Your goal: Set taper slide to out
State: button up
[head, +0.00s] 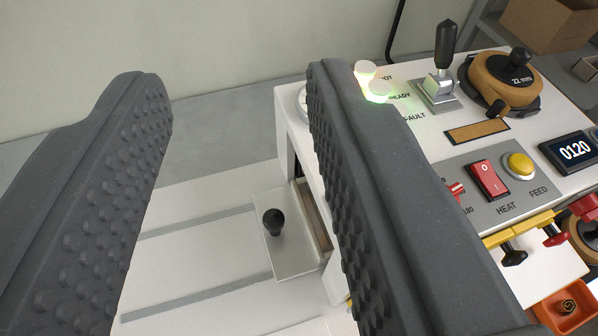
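My gripper (238,85) is open, with its two dark studded fingers wide apart and nothing between them. Between the fingers, lower down, a flat metal slide plate (291,254) with an upright black ball knob (274,221) sits on a white bed with two grey grooves. No label shows on this plate, so I cannot confirm that it is the taper slide. Its right edge is at an opening in the white machine housing. The knob is apart from both fingers. The right finger hides part of the housing.
The machine's top carries a black-handled lever (444,63), a brown dial (505,80), lit lamps (374,84), a red HEAT switch (487,180), a yellow FEED button (519,165) and a display (573,150). Yellow-barred black knobs (513,254) project from its front. An orange tray (566,306) is lower right.

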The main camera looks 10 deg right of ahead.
jog(key=shift+w+a, duration=0.2)
jog(key=shift+a, duration=0.05)
jog(key=shift+o, duration=1.4)
jog(key=n+g+p, duration=1.5)
jog(key=n+p, duration=0.8)
jog(key=p, duration=0.9)
send_over(272, 217)
notch_tip(272, 217, down, 17)
notch_tip(272, 217, down, 13)
jog(key=shift+f+p, duration=0.1)
jog(key=shift+p, duration=0.45)
